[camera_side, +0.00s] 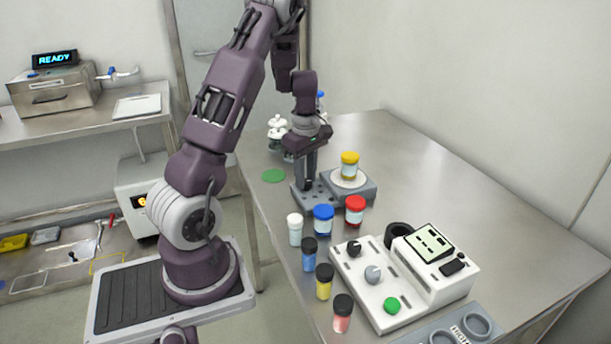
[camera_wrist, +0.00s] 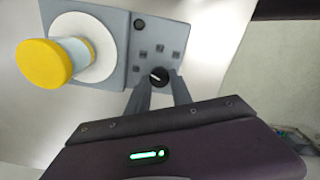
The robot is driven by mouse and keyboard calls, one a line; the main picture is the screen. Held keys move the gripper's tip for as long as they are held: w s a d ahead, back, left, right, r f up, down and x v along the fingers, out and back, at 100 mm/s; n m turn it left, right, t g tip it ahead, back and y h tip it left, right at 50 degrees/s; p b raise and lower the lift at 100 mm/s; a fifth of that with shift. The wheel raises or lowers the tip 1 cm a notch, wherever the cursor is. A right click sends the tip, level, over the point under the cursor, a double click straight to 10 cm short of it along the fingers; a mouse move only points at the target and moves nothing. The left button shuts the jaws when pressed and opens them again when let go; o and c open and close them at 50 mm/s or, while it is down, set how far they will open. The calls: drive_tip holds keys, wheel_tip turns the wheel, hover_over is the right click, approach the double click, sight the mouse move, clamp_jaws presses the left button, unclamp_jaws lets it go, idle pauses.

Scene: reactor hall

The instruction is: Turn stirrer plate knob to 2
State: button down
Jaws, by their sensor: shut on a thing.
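The grey stirrer plate (camera_side: 367,192) stands on the steel table. A yellow-lidded jar (camera_side: 349,165) sits on its round white top (camera_side: 345,182). In the wrist view the stirrer plate (camera_wrist: 117,82) shows its control panel with a black knob (camera_wrist: 158,75) and several small marks around it. My gripper (camera_wrist: 160,79) is shut on this knob, one finger on each side. The marks are too small to read, so the knob's setting cannot be told. In the side view my gripper (camera_side: 307,184) comes down on the panel's left part and hides the knob.
Jars with white (camera_side: 294,229), blue (camera_side: 324,219) and red (camera_side: 355,210) lids stand just in front of the plate. Several black-lidded vials and a white console (camera_side: 405,275) stand nearer the camera. A green disc (camera_side: 274,176) lies left. The table's right side is clear.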

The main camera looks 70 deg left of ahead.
sight(307, 180)
drive_tip(key=m, duration=0.5)
drive_tip(key=shift+w+m, duration=0.1)
drive_tip(key=shift+m, duration=0.2)
drive_tip(key=m, duration=0.5)
drive_tip(key=shift+m, duration=0.4)
drive_tip(key=c, duration=1.1)
unclamp_jaws()
drive_tip(key=shift+c, duration=0.2)
drive_tip(key=shift+r, duration=0.1)
wheel_tip(307, 180, up, 7)
drive_tip(key=shift+f, duration=0.1)
